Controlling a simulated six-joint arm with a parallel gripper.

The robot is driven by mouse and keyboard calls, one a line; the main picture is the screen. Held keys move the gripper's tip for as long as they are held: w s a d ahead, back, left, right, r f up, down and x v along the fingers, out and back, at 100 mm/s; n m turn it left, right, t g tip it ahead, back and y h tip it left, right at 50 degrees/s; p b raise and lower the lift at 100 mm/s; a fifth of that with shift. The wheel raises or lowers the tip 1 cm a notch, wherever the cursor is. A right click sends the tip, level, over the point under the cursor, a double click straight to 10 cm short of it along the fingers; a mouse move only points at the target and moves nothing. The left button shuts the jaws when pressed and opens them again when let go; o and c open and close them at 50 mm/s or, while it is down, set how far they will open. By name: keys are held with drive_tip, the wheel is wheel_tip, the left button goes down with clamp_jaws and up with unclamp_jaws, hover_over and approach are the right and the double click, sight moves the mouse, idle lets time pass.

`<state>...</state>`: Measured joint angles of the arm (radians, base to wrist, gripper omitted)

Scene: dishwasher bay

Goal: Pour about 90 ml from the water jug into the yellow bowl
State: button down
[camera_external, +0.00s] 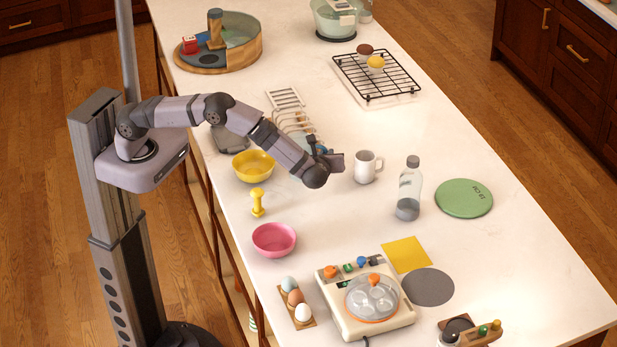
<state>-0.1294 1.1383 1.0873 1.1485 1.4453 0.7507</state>
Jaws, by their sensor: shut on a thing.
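My gripper (335,162) is over the middle of the counter, just left of a white mug. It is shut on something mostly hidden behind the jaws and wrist. A small bluish patch shows there, and I take the held thing to be the water jug, though its shape and tilt cannot be made out. The yellow bowl (253,167) stands upright near the counter's left edge, left of my gripper and below my forearm. Its contents cannot be told.
The white mug (367,168) and a clear bottle (409,190) stand to the right. A yellow dumbbell-shaped item (257,203) and a pink bowl (274,240) are in front of the yellow bowl. A rack (287,99) stands behind. Free counter lies between the pink bowl and bottle.

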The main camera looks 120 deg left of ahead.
drive_tip(key=shift+w+f+m+b, duration=0.35)
drive_tip(key=shift+f+b, duration=0.2)
drive_tip(key=shift+b, duration=0.1)
drive_tip(key=shift+a+r, duration=0.1)
drive_tip(key=shift+r, duration=0.05)
